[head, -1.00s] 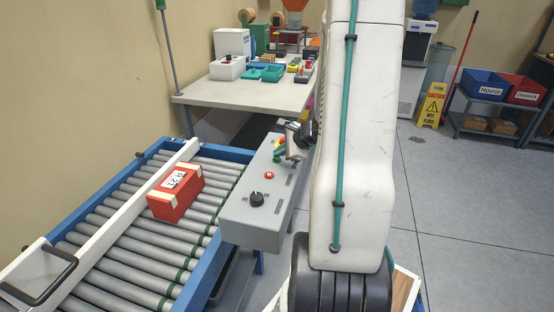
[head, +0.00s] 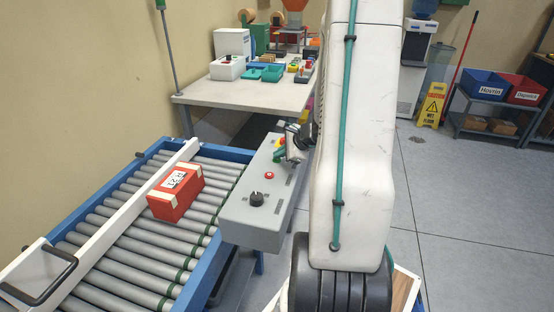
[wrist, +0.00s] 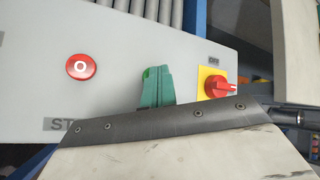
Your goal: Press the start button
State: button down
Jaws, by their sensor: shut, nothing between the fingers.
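The grey control box (head: 235,222) stands at the right side of the roller conveyor. It carries a red button marked O (wrist: 82,67) and a red rotary switch (wrist: 217,87) on a yellow plate under an OFF label. My gripper (wrist: 152,76) has green fingers, shut and empty, over the panel between these two. A brighter green patch at the fingertips may be the start button; I cannot tell whether they touch it. A label beginning "ST" is partly hidden by my wrist. In the head view my gripper (head: 281,156) is small and partly behind my arm.
A red box (head: 176,194) with a white label sits on the conveyor rollers (head: 125,255) beside a white rail. A black knob (head: 257,199) is at the near end of the panel. A white table (head: 245,96) with bins stands behind.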

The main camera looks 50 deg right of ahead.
aim_at(280, 160)
jog(key=shift+r, duration=0.75)
jog(key=shift+r, duration=2.5)
